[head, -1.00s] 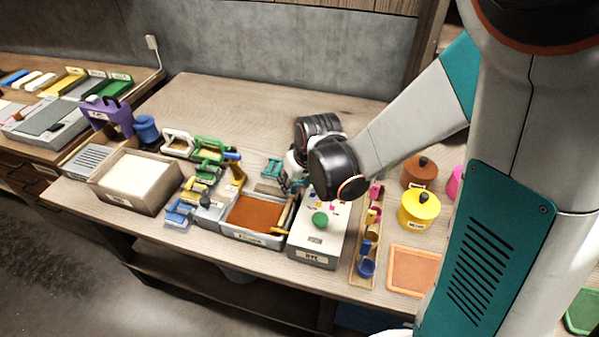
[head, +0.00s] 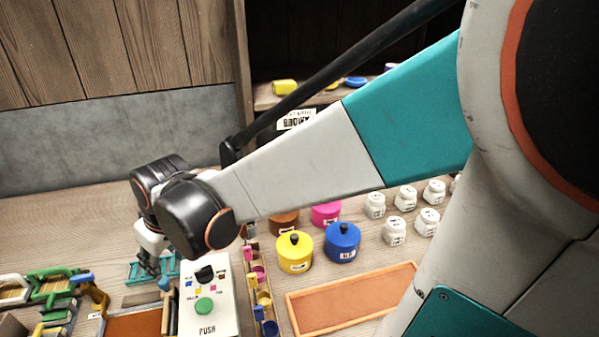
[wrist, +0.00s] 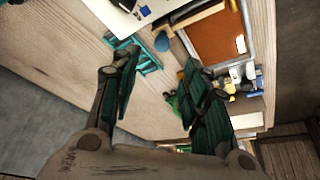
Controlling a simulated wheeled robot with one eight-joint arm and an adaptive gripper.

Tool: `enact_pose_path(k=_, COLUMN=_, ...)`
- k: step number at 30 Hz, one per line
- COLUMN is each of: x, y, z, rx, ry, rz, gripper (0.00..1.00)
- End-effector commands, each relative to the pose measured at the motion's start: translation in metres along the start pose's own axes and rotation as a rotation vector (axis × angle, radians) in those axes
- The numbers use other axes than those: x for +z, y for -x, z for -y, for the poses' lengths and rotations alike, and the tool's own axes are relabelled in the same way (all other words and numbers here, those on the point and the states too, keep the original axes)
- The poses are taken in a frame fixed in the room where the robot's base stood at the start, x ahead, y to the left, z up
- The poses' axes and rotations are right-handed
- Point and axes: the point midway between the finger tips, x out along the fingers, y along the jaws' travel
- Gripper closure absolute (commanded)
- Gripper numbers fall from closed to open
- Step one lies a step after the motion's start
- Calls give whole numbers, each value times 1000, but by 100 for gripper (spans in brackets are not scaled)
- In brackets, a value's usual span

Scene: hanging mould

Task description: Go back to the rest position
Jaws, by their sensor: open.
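My gripper (head: 149,262) hangs from the end of my arm over the left part of the wooden table, behind a white box with a green push button (head: 205,306). In the wrist view my gripper (wrist: 160,95) has its two fingers spread apart with nothing between them. A teal rack (wrist: 148,62) lies on the table below the fingers, and its bars also show under my gripper in the head view. My wrist hides part of the table behind it.
Yellow (head: 295,255) and blue (head: 342,243) lidded pots stand right of my wrist, with several white jars (head: 394,231) beyond. An orange-rimmed tray (head: 350,299) lies in front. A grey wall panel (head: 100,142) rises behind the table. Bare wood (head: 60,210) shows at the back left.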

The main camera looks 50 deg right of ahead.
Motion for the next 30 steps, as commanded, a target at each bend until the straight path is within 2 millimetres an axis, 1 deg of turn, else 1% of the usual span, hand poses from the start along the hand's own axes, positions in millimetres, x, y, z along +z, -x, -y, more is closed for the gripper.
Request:
enact_pose_path(k=11, x=2, y=3, z=0, rx=0, ry=0, rz=-1, gripper=58)
enact_pose_path(k=14, x=5, y=8, z=0, rx=4, ry=-5, rz=-7, gripper=58)
enact_pose_path(k=17, x=11, y=20, z=-1, rx=12, ry=-19, rz=-23, gripper=58)
enact_pose_path(k=20, x=21, y=36, z=-2, rx=23, ry=-40, rz=-47, gripper=58)
enact_pose_path(k=24, x=38, y=57, z=-4, rx=42, ry=-71, rz=-87, gripper=58)
enact_pose_path(k=30, x=63, y=82, z=-5, rx=65, ry=-114, rz=-144, gripper=58)
